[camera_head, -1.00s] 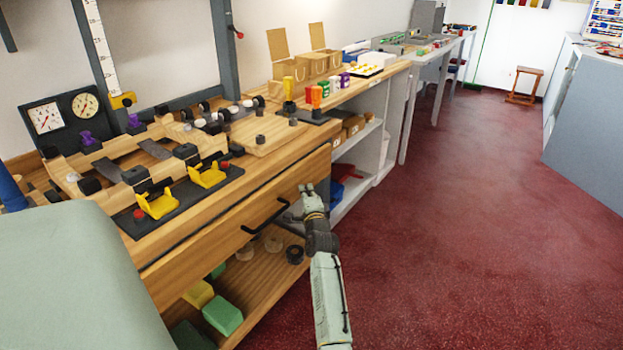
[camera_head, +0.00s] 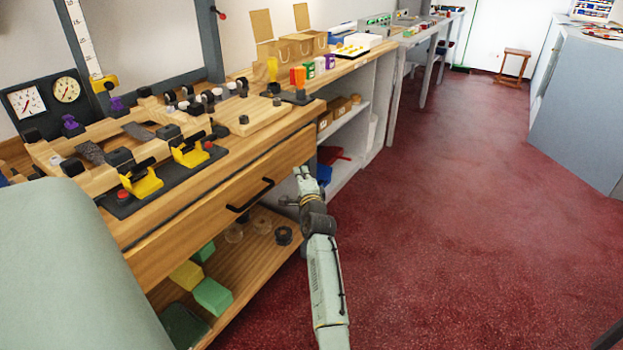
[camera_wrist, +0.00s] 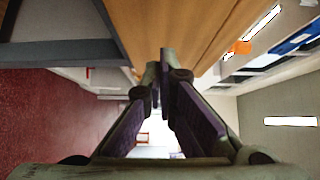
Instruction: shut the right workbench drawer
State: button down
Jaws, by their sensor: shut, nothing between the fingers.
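The workbench drawer has a wide wooden front (camera_head: 205,218) with a black bar handle (camera_head: 250,195). A thin dark gap shows between its top edge and the bench top; how far it stands out is hard to tell. My gripper (camera_head: 299,174) is shut and empty, beside the right end of the drawer front, to the right of the handle. Whether it touches the front cannot be told. In the wrist view my fingers (camera_wrist: 160,65) come together at their tips, and a wooden surface (camera_wrist: 185,25) lies close at the top.
The bench top holds a wooden fixture with yellow clamps (camera_head: 190,152). Below the drawer, an open shelf (camera_head: 245,262) holds green and yellow blocks (camera_head: 212,296) and a dark ring (camera_head: 283,235). A white shelf unit (camera_head: 352,150) stands beyond. The red floor (camera_head: 440,220) to the right is clear.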

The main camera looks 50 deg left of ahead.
jog(key=v, duration=1)
jog(key=shift+b, duration=0.35)
jog(key=shift+w+d, duration=0.1)
